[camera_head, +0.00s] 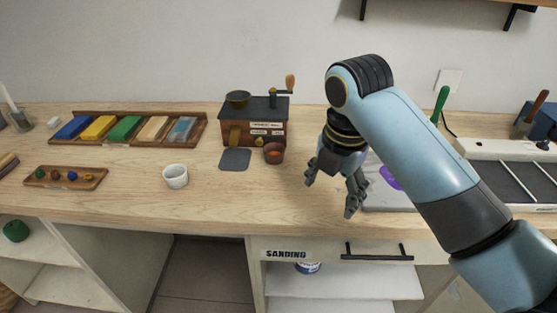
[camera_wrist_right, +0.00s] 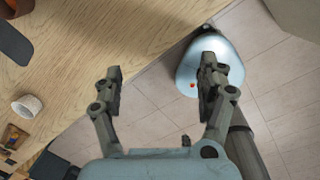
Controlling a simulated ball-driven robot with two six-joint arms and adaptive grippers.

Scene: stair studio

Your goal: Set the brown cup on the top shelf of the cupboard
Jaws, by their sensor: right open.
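The brown cup (camera_head: 274,153) stands upright on the wooden counter, at the front right of a box with a hand crank. My right gripper (camera_head: 331,190) is open and empty, to the right of the cup and nearer the counter's front edge. In the right wrist view its spread fingers (camera_wrist_right: 160,70) have nothing between them. Open white shelving (camera_head: 345,285) shows under the counter below the SANDING drawer, and more (camera_head: 45,276) at the lower left; I cannot tell which is the cupboard. My left gripper is out of view.
A white cup (camera_head: 175,176) stands left of the brown one, and a grey mat (camera_head: 235,159) lies between them. The crank box (camera_head: 238,131) is close behind. A green ball-like thing (camera_head: 16,230) and a blue-white can (camera_head: 307,267) sit on the shelving. Wall brackets (camera_head: 514,15) hang upper right.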

